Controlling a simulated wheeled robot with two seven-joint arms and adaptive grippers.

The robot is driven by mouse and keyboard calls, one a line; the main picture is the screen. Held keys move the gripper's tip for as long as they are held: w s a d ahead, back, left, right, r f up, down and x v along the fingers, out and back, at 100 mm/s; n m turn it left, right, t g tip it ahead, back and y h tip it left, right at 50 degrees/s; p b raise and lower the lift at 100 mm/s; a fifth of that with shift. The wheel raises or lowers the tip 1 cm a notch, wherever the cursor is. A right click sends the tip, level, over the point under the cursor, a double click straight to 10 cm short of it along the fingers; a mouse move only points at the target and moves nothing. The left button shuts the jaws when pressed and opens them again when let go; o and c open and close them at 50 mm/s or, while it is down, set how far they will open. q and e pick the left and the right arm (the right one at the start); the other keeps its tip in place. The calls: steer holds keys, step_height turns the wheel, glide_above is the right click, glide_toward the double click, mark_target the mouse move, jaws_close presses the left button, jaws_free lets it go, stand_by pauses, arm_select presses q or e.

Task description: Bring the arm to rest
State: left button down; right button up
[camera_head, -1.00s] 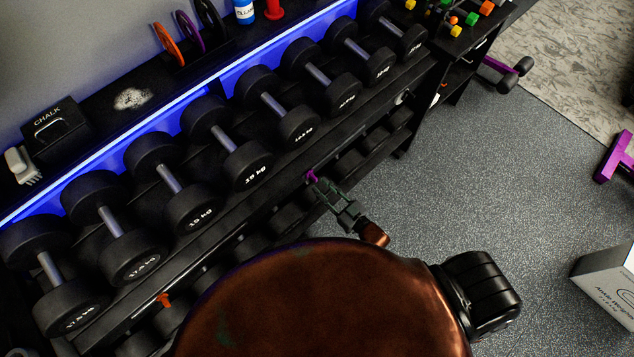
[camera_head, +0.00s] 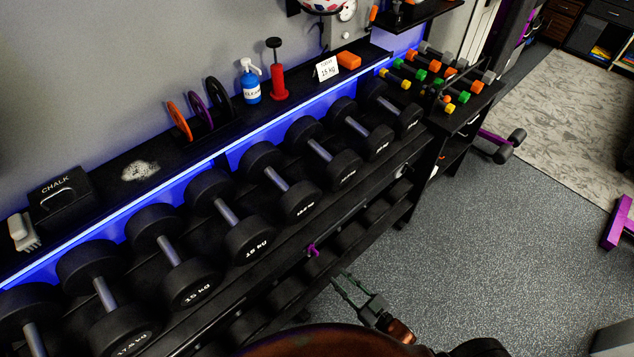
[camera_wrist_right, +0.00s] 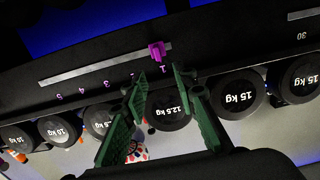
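My right gripper (camera_head: 345,278) is in the lower middle of the head view, with its two green fingers apart and nothing between them. In the right wrist view the fingers (camera_wrist_right: 160,82) also stand open, with a clear gap between the tips. A small purple slider (camera_head: 313,249) sits on the front rail of the dumbbell rack, up and left of the fingertips and apart from them. In the wrist view the purple slider (camera_wrist_right: 157,50) is on a light, numbered scale strip, near the 1. My left gripper is not in view.
The black rack (camera_head: 385,180) carries a row of dumbbells (camera_head: 225,212). Its shelf holds a chalk box (camera_head: 62,195), a blue spray bottle (camera_head: 250,82) and a red pump (camera_head: 278,75). Open grey floor (camera_head: 470,240) lies right of the rack. A purple-framed object (camera_head: 618,224) stands at the right edge.

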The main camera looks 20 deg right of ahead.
steer(key=shift+f, duration=0.1)
steer(key=s+d+f+m+g+h, duration=0.1)
steer(key=s+d+f+g+h, duration=0.3)
steer(key=f, duration=0.6)
steer(key=s+d+f+g, duration=0.15)
steer(key=s+f, duration=0.35)
steer(key=f, duration=0.5)
steer(key=s+d+f+m+g+h, duration=0.1)
steer(key=s+d+f+g, duration=0.3)
steer(key=f, duration=0.6)
steer(key=s+f+g+h, duration=0.1)
steer(key=s+f+g, duration=0.2)
steer(key=s, duration=1.1)
steer(key=s+d+f+m+g+h, duration=0.1)
steer(key=s+f+g, duration=0.2)
steer(key=s+f, duration=0.6)
steer(key=s, duration=0.4)
steer(key=shift+s+f+g, duration=0.35)
steer(key=shift+d, duration=0.1)
